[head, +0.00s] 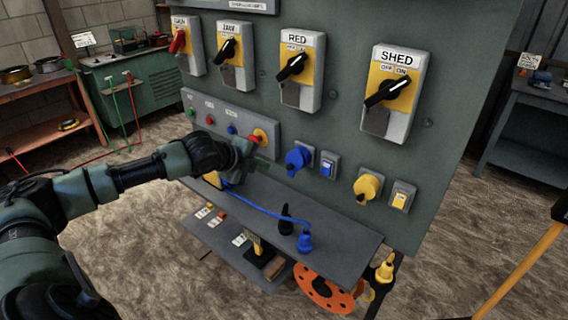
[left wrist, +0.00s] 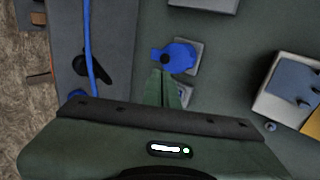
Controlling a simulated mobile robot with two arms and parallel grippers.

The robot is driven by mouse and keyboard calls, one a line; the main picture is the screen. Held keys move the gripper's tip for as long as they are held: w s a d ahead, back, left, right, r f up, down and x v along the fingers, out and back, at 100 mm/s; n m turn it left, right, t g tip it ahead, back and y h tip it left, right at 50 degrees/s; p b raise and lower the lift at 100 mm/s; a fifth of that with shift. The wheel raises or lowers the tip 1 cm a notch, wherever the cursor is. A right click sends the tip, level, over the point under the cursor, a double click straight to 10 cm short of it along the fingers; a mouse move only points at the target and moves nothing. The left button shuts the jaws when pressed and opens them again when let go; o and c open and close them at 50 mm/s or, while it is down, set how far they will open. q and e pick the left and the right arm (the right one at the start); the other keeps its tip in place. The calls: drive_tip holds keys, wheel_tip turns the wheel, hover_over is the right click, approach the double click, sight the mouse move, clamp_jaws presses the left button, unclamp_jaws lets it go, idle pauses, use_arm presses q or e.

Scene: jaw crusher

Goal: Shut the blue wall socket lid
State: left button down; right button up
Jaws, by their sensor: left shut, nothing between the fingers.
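The blue wall socket (head: 298,160) is on the grey-green panel, below the row of rotary switches. Its rounded blue lid part and a short stub at the lower left show, but I cannot tell how far open the lid stands. In the left wrist view the blue socket (left wrist: 178,57) lies just beyond my fingertips, with a dark round spot on it. My left gripper (head: 258,165) is left of the socket, close to the panel. Its green fingers (left wrist: 168,85) are together and empty; I cannot tell whether they touch the socket. My right gripper is not in view.
A blue switch (head: 328,164) is right of the socket, and a yellow socket (head: 367,188) is farther right. A button box (head: 222,122) is left, near my arm. Below, a shelf (head: 335,246) bears a blue plug (head: 304,242) with its cable.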

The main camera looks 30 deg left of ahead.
sight(288, 169)
use_arm(q)
drive_tip(key=x, duration=0.3)
drive_tip(key=p+x, duration=0.1)
drive_tip(key=x, duration=0.3)
drive_tip(key=r+p+x, duration=0.1)
drive_tip(key=x, duration=0.2)
drive_tip(key=shift+w+d+f, duration=0.1)
drive_tip(key=shift+w+f, duration=0.1)
drive_tip(key=shift+w, duration=0.35)
drive_tip(key=shift+f, duration=0.15)
drive_tip(key=f+t+b, duration=0.1)
drive_tip(key=b, duration=0.2)
drive_tip(key=w+f+t+b, duration=0.1)
drive_tip(key=t+b, duration=0.1)
drive_tip(key=b, duration=0.1)
drive_tip(key=shift+w+f+t, duration=0.2)
drive_tip(key=shift+f+t, duration=0.1)
drive_tip(key=shift+f, duration=0.05)
drive_tip(key=shift+r, duration=0.1)
